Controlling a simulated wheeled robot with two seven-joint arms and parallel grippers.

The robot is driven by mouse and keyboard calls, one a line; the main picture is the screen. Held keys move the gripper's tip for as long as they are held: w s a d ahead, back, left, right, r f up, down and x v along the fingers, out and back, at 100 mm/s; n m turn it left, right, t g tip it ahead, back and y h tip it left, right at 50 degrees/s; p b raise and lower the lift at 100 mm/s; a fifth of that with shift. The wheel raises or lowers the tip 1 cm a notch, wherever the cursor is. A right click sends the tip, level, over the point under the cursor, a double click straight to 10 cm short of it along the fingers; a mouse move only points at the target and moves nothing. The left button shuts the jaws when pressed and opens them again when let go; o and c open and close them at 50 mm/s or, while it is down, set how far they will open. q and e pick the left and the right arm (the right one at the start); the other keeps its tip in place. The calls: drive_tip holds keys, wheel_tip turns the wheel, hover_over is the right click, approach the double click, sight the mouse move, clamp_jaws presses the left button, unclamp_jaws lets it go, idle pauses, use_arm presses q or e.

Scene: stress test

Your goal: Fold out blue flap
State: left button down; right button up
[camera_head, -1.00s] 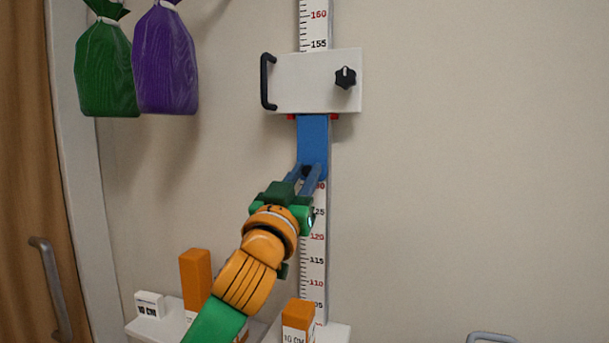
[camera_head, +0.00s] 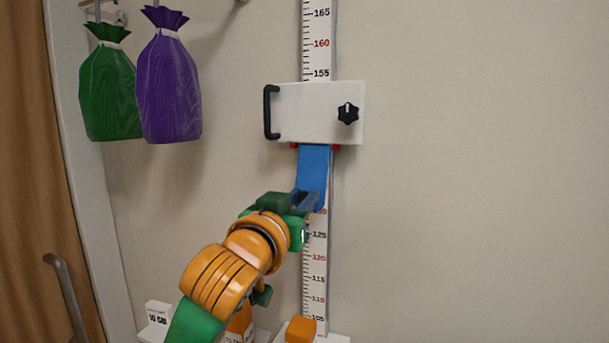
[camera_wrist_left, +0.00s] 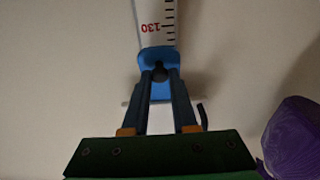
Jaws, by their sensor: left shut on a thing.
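The blue flap (camera_head: 313,168) hangs from red hinges under the white slider box on the measuring scale. It slants a little out from the scale at its lower end. My left gripper (camera_head: 308,198) is at the flap's lower end and is shut on it. In the left wrist view, the blue flap (camera_wrist_left: 159,62) shows between and beyond the fingertips of my left gripper (camera_wrist_left: 160,75), with a dark round spot between them. The right gripper is not in view.
The white slider box (camera_head: 305,112) has a black handle (camera_head: 269,112) and a black knob (camera_head: 348,113). The measuring scale (camera_head: 316,262) runs up the wall. Green (camera_head: 110,90) and purple (camera_head: 170,88) bags hang upper left. Orange blocks (camera_head: 301,329) stand at the bottom. The right wall is clear.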

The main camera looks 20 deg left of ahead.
use_arm(q)
drive_tip(key=s+r+g+p, duration=0.1)
drive_tip(key=r+g+p, duration=0.1)
drive_tip(key=p, duration=0.3)
drive_tip(key=shift+s+r, duration=0.1)
drive_tip(key=shift+s, duration=0.1)
drive_tip(key=shift+s+g+p, duration=0.2)
drive_tip(key=shift+g+p, duration=0.4)
drive_tip(key=shift+p, duration=0.15)
drive_tip(key=c, duration=0.7)
unclamp_jaws()
drive_tip(key=shift+v, duration=3.45)
